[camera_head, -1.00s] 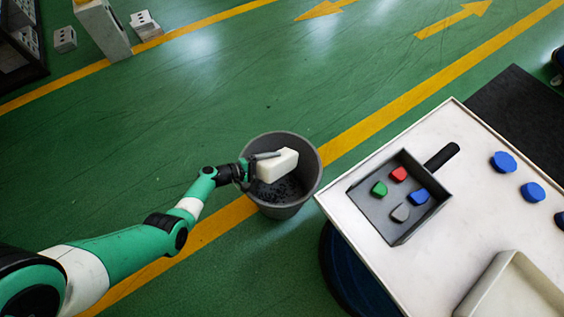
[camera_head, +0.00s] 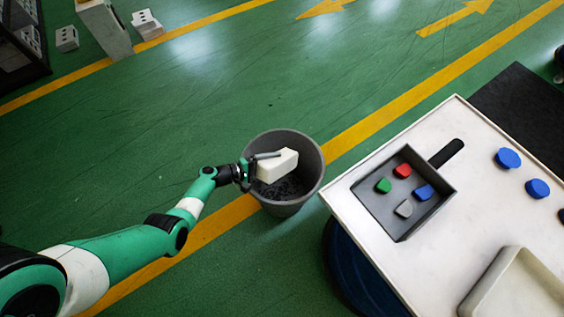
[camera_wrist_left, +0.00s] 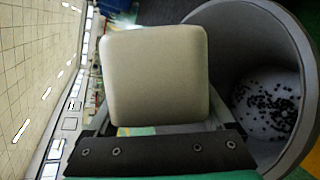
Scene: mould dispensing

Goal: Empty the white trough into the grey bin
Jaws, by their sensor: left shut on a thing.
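The white trough (camera_head: 277,166) is in my left gripper (camera_head: 258,170), which is shut on it. The trough is tipped over at the mouth of the grey bin (camera_head: 285,207). In the left wrist view the trough (camera_wrist_left: 155,75) shows a smooth, pale closed face, and its inside is hidden. The bin (camera_wrist_left: 305,45) lies to its right there, with dark granules (camera_wrist_left: 262,100) scattered over its bottom. I cannot tell whether anything is left in the trough. My right gripper is not in view.
A white-topped table (camera_head: 470,215) stands right of the bin. It carries a dark handled pan (camera_head: 400,222) with coloured pieces, blue discs (camera_head: 507,158) and a pale tray (camera_head: 515,285). Green floor (camera_head: 180,110) around the bin is clear.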

